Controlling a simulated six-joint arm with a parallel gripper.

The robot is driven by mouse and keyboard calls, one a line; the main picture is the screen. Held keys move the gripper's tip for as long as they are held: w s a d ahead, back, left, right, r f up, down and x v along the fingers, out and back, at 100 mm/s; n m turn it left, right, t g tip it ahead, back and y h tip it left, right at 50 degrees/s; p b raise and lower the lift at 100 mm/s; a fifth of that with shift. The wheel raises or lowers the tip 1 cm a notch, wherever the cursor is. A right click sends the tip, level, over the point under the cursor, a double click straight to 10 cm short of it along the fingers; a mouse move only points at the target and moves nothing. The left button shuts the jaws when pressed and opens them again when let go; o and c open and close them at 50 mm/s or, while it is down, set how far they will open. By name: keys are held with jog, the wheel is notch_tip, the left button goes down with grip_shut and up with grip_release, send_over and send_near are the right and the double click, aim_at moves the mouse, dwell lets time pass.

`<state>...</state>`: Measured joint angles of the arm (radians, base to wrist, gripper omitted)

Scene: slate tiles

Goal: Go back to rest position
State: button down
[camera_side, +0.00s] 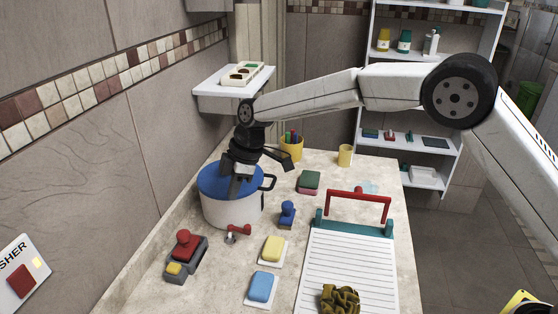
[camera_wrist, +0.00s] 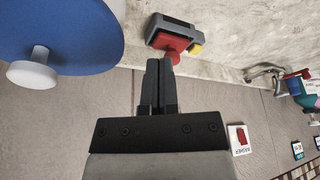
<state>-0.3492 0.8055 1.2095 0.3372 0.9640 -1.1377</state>
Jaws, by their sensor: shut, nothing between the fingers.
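My gripper (camera_side: 234,188) points down in the side view, overlapping the blue lid (camera_side: 215,180) of a white pot (camera_side: 230,211). In the wrist view its dark fingers (camera_wrist: 158,72) are together with nothing between them. There the blue lid (camera_wrist: 85,30) with its white knob (camera_wrist: 32,74) lies to the left of the fingers. A grey device with a red knob (camera_wrist: 172,38) and a yellow button is just past the fingertips. I cannot tell how high the fingers are above the counter.
The counter holds a red-handled press (camera_side: 360,195), yellow sponge (camera_side: 273,248), blue sponge (camera_side: 262,287), blue stamp-like piece (camera_side: 287,213) and yellow pen cup (camera_side: 291,149). A wall shelf (camera_side: 215,90) with a tray is close behind my wrist. The tiled wall runs along the left.

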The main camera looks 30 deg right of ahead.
jog(key=s+d+f+m+h, duration=0.1)
jog(key=s+d+f+m, duration=0.1)
jog(key=s+d+m, duration=0.5)
jog(key=s+d+f+m+t+h, duration=0.1)
jog(key=s+d+m, duration=0.7)
jog(key=s+d, duration=1)
jog(key=shift+s+f+t+h, duration=0.35)
jog(key=shift+s+h, duration=0.45)
jog(key=shift+s, duration=0.15)
jog(key=c, duration=0.7)
grip_release()
jog(key=shift+w, duration=0.15)
jog(key=shift+o, duration=0.7)
jog(key=shift+w+a+r, duration=0.1)
jog(key=shift+w, duration=0.15)
jog(key=w+a+m+t, duration=0.2)
jog(key=w+a, duration=1.9)
jog(key=a, duration=0.2)
jog(key=shift+w+a+r+h, duration=0.15)
jog(key=shift+w+a+h, duration=0.15)
jog(key=shift+h, duration=0.1)
